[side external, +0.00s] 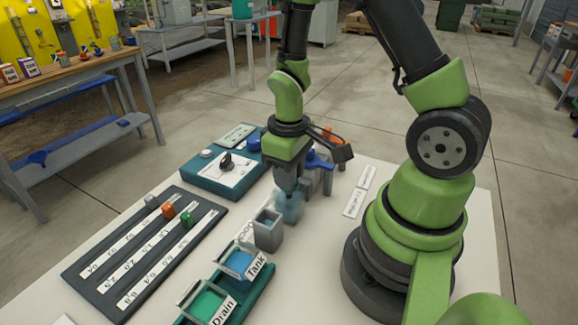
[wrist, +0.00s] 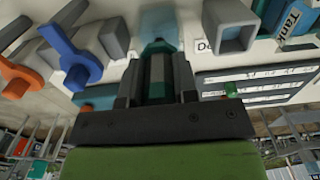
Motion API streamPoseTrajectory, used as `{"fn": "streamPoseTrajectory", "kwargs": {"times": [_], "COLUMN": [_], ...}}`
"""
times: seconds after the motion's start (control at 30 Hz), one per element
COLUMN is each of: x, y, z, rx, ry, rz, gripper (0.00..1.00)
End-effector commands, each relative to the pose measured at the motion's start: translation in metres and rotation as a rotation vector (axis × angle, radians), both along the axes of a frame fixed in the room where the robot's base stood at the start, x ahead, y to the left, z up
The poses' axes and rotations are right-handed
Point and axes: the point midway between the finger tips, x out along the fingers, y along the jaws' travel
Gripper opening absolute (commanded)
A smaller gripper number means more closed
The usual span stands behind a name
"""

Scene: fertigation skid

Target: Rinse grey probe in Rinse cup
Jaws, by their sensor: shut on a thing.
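My gripper (side external: 287,187) points down and is shut on the grey probe (wrist: 157,76), whose body shows between the fingers in the wrist view. The probe is mostly hidden by the fingers in the side view. A translucent bluish cup (side external: 290,209), apparently the Rinse cup, stands directly below the gripper; it also shows just beyond the fingertips in the wrist view (wrist: 160,22). The fingertips are at about the cup's rim. I cannot tell how far the probe's lower end reaches into the cup.
Blue (side external: 318,160) and orange (side external: 331,134) handled items stand close behind the gripper. A square grey container (side external: 268,232) is in front of the cup, with Tank (side external: 239,262) and Drain (side external: 206,305) trays nearer. A slider board (side external: 130,262) and teal control box (side external: 215,185) lie left.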

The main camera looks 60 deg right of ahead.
Motion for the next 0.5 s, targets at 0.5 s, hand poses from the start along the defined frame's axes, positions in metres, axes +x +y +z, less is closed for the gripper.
{"fn": "streamPoseTrajectory", "kwargs": {"times": [0.5], "x": [0.001], "y": [0.000], "z": [0.011], "rx": [-0.001], "ry": [-0.004], "rz": [0.002], "gripper": [0.01]}}
